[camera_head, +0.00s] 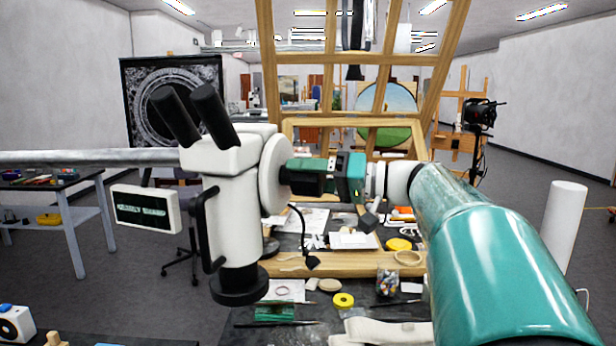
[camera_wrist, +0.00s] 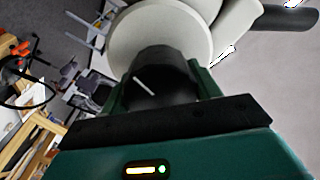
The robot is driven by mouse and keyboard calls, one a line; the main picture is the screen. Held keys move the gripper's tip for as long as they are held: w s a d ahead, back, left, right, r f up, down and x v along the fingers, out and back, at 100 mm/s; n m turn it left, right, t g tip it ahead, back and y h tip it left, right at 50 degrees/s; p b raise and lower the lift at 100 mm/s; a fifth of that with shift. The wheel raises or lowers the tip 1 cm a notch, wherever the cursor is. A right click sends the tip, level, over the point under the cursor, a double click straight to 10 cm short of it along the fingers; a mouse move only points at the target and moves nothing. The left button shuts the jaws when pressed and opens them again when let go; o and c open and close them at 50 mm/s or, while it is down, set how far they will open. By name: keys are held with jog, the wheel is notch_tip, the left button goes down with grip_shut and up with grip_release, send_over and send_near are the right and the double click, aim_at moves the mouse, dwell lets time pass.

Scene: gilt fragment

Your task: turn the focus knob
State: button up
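The white microscope (camera_head: 230,200) hangs on a grey horizontal arm, with two black eyepieces angled up to the left. Its black focus knob (camera_head: 284,176) sticks out from the round white housing on its right side, mostly covered by my gripper (camera_head: 300,174). In the wrist view the knob (camera_wrist: 160,88) shows a white mark line, tilted down to the right. The green fingers of my gripper (camera_wrist: 160,96) lie along both sides of the knob and appear to touch it. The knob's far end is against the white disc (camera_wrist: 160,38).
A cluttered worktable (camera_head: 330,265) lies below, with yellow tape, a jar and papers. A wooden easel (camera_head: 345,95) stands behind. A white panel with a green strip (camera_head: 146,208) is left of the microscope. A black cable hangs near the knob.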

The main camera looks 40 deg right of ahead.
jog(key=c, duration=0.4)
jog(key=shift+m, duration=1.4)
jog(key=o, duration=1)
jog(key=shift+c, duration=0.2)
jog(key=shift+d, duration=0.1)
jog(key=v, duration=1.3)
jog(key=shift+s+d, duration=0.2)
jog(key=shift+s, duration=0.1)
